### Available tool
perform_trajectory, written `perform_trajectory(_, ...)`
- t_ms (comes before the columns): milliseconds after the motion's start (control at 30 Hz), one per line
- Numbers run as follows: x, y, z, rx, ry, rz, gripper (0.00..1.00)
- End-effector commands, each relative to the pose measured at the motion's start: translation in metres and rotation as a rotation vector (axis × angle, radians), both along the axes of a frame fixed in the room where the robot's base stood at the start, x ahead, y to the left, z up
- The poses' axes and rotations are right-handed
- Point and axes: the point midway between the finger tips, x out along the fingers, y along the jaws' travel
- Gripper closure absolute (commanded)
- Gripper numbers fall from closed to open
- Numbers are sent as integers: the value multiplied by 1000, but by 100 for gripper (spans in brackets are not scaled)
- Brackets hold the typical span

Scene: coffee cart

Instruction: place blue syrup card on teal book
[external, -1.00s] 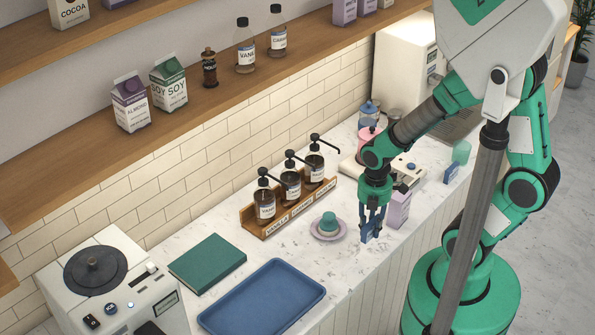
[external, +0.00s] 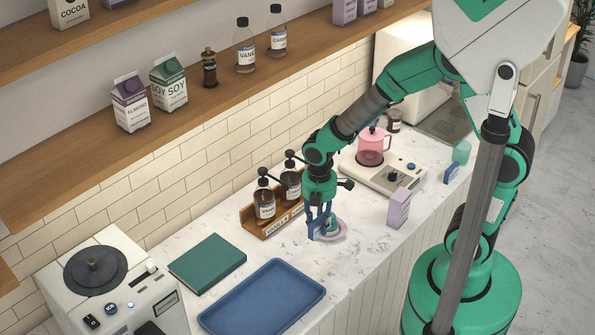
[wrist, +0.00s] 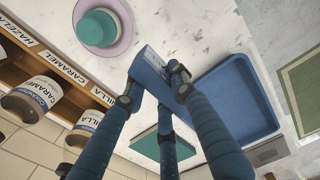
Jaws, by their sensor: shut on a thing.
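My gripper (external: 321,222) is shut on the blue syrup card (external: 315,233) and holds it over the counter, in front of the saucer in the external view. In the wrist view the blue card (wrist: 150,70) is between my gripper's fingertips (wrist: 153,85), with pale marks on its face. The teal book (external: 208,262) lies flat on the counter to the left, apart from my gripper, with nothing on it. In the wrist view the teal book (wrist: 146,147) is partly hidden behind a finger.
A blue tray (external: 262,300) lies in front of the book. A wooden rack (external: 267,228) with syrup pump bottles stands behind. A teal cup on a lilac saucer (wrist: 125,38) is close to my gripper. A purple carton (external: 399,208) stands to the right. A grinder-like machine (external: 110,285) is at left.

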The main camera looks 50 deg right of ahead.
Motion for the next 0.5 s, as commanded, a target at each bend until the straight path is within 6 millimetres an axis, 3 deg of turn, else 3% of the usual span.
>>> perform_trajectory(500,68,116,-14,0,1,3,100)
